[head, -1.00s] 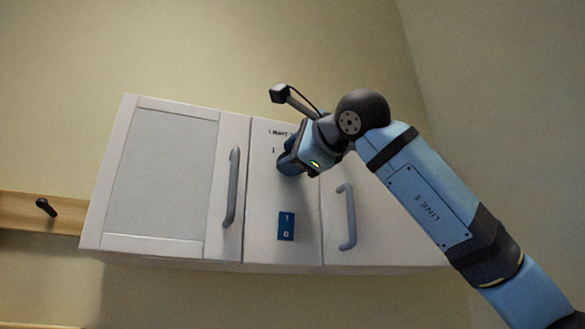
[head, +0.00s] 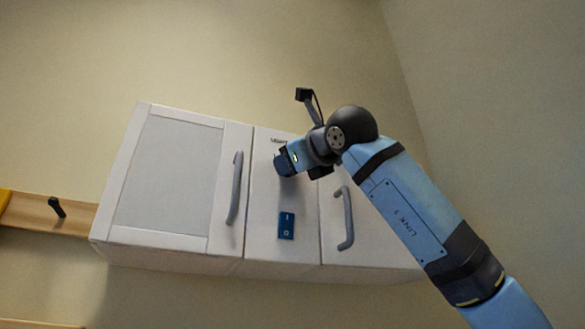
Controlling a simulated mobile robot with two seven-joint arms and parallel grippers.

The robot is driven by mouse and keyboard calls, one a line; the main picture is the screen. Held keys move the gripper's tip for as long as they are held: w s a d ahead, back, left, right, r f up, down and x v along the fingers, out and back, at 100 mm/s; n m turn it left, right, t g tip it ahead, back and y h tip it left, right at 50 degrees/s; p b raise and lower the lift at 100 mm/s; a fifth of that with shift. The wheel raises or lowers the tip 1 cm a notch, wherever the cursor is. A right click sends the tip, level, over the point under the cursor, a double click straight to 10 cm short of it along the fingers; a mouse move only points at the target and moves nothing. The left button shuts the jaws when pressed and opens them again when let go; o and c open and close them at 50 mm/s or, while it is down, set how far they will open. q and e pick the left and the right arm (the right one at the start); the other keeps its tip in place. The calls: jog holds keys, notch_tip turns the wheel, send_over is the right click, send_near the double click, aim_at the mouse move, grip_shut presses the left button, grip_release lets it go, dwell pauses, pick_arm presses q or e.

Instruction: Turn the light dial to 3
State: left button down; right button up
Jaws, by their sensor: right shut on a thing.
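The light dial is on the middle panel of the white wall cabinet (head: 262,235), under a small printed label (head: 279,141). My right gripper (head: 284,165) is at the panel just below that label, shut on the dial. The gripper and wrist hide the dial and its numbers, so I cannot read its setting. My left gripper is not in view.
A blue rocker switch (head: 286,225) sits lower on the same panel. Grey bar handles flank it on the left door (head: 235,188) and right door (head: 346,218). A wooden rail (head: 35,214) with a black peg (head: 57,207) is at the left.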

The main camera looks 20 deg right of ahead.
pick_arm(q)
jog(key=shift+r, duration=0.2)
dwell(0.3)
pick_arm(e)
jog(key=o, duration=0.8)
jog(key=shift+c, duration=0.2)
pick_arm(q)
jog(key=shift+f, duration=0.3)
pick_arm(e)
jog(key=shift+o, duration=0.6)
pick_arm(q)
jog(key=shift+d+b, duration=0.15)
jog(key=shift+b, duration=0.55)
pick_arm(e)
jog(key=v, duration=1.4)
jog(key=shift+w, duration=0.1)
